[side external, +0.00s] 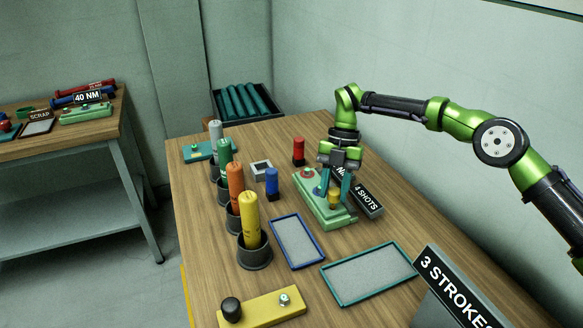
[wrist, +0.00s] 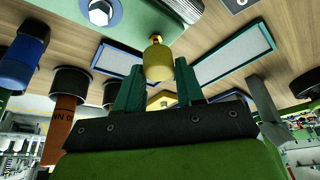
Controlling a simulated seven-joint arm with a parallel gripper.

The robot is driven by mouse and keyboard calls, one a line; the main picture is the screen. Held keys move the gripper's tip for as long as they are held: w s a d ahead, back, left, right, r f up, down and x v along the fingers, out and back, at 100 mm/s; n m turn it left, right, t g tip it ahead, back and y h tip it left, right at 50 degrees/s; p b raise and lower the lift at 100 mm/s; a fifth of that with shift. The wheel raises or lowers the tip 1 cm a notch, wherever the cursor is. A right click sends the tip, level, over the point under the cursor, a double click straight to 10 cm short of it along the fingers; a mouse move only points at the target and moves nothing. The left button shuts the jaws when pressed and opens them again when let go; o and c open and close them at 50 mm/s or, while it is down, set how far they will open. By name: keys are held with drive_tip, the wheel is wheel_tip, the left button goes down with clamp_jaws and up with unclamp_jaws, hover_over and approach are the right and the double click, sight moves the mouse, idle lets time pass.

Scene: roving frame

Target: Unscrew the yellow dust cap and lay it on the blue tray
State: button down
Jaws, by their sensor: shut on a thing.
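The yellow dust cap (side external: 334,200) is at the near end of the pale green fixture (side external: 312,204) in the side view. It also shows between my fingertips in the wrist view (wrist: 158,62). My gripper (side external: 335,193) points down over the fixture, its teal fingers shut on the cap from both sides. I cannot tell whether the cap is still on its thread. The blue tray (side external: 297,242), blue-rimmed with a grey floor, lies empty on the table, nearer the camera than the fixture.
An empty teal-rimmed tray (side external: 370,273) lies right of the blue tray. Coloured drivers, including a yellow one (side external: 250,219), stand in dark cups along the left. A blue cylinder (side external: 272,184) and red cylinder (side external: 299,151) stand near the fixture. A yellow plate (side external: 262,307) is in front.

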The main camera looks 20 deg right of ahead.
sight(335, 190)
drive_tip(key=shift+r, duration=0.5)
drive_tip(key=shift+r, duration=0.1)
drive_tip(key=shift+r, duration=1.4)
